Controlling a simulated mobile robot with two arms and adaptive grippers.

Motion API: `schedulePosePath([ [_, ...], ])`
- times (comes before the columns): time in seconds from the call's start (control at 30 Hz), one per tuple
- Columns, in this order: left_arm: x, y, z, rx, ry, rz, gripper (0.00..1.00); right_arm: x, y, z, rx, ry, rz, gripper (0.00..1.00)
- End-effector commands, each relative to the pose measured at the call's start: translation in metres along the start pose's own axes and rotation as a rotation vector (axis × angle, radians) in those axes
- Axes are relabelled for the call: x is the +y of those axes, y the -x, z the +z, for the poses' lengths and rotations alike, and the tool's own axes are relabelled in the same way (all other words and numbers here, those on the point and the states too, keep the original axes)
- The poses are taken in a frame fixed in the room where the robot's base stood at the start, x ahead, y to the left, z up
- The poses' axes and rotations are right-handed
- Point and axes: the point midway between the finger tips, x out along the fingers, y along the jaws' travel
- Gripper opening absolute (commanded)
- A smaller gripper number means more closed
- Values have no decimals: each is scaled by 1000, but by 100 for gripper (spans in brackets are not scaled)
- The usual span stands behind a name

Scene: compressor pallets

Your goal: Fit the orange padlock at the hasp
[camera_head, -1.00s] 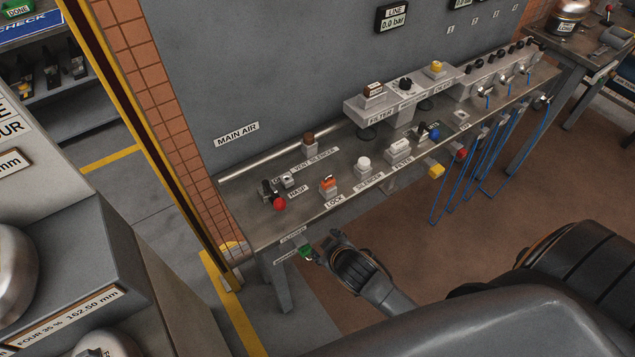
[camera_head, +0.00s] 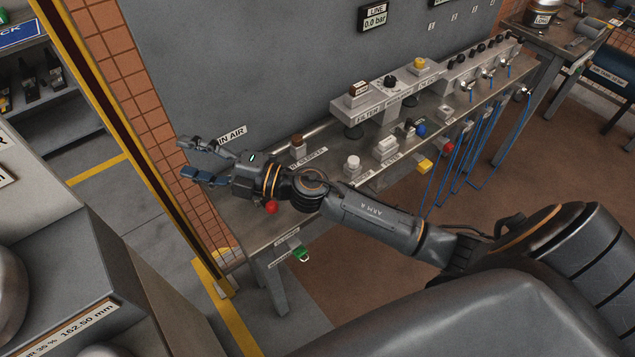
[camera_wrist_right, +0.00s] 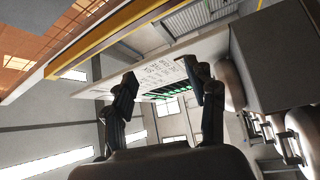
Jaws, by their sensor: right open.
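My right gripper (camera_head: 186,157) is open and empty, its fingers spread toward the left above the left end of the bench (camera_head: 237,228). Both fingers stand apart in the right wrist view (camera_wrist_right: 163,88), with nothing between them. My right arm and wrist lie across the left part of the bench and hide the orange padlock and the LOCK label. The hasp is hidden behind the same wrist. A red ball-shaped part (camera_head: 271,207) shows just below the wrist. My left gripper is not in view.
A brown-topped part (camera_head: 297,141), a white knob (camera_head: 352,163) and a white block (camera_head: 386,147) stand along the bench. A raised grey shelf (camera_head: 372,112) is behind them. A green tag (camera_head: 301,255) hangs at the front edge. A brick column (camera_head: 130,90) borders the left.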

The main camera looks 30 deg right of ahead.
Motion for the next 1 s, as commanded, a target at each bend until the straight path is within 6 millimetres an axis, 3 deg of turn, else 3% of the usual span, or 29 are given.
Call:
schedulePosePath([
  [0.13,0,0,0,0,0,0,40,-25,-3,-22,264,243,-185,57],
  [0.27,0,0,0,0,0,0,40,-59,16,-18,450,429,-410,57],
  [0.37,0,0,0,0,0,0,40,-83,43,4,557,552,-621,57],
  [0.5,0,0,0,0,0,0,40,-102,90,54,639,678,-934,57],
  [0.67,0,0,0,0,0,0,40,-98,145,112,654,748,-1252,57],
  [0.8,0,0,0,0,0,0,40,-82,185,152,628,767,-1474,57],
  [1.0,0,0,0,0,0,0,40,-62,220,181,588,760,-1659,57],
])
